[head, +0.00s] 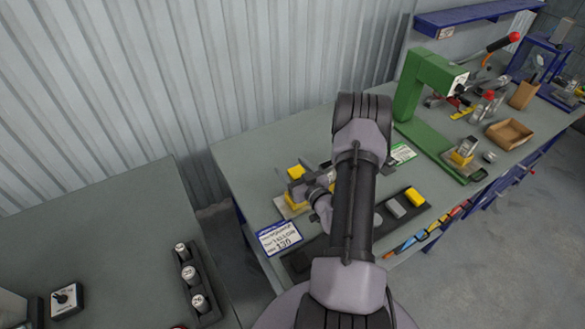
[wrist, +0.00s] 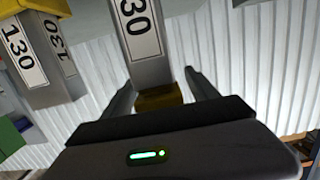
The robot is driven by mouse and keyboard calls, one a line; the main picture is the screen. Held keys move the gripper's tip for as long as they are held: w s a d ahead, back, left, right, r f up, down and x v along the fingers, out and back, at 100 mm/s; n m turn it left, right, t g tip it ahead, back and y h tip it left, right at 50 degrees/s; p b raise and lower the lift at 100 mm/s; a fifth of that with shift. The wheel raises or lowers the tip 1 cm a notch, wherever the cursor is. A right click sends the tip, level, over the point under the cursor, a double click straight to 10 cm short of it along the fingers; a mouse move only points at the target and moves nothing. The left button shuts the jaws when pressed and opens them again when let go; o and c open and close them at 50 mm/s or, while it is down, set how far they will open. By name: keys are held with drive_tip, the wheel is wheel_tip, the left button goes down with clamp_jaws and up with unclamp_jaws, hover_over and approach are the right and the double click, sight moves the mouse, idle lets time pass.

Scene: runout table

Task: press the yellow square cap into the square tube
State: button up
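My gripper (head: 301,187) is at the work spot on the middle table. In the wrist view its two fingers (wrist: 160,82) stand apart on either side of a yellow square piece (wrist: 160,98). A narrow gap shows by the right finger. This piece meets the end of a grey square tube (wrist: 140,45) with a number label; I cannot tell if it is seated. A second grey tube (wrist: 40,62), marked 130, has yellow at its upper end. In the head view yellow shows above (head: 296,172) and below my gripper, which partly hides the tube.
A dark tray (head: 385,228) with a grey piece and a yellow block (head: 415,197) lies at the table's front. A green press (head: 430,95) stands to the right. A blue-edged card (head: 279,238) lies at left. The corrugated wall (head: 200,80) rises behind.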

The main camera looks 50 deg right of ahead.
drive_tip(key=v, duration=1.7)
drive_tip(key=shift+s+p, duration=0.2)
drive_tip(key=shift+p, duration=0.15)
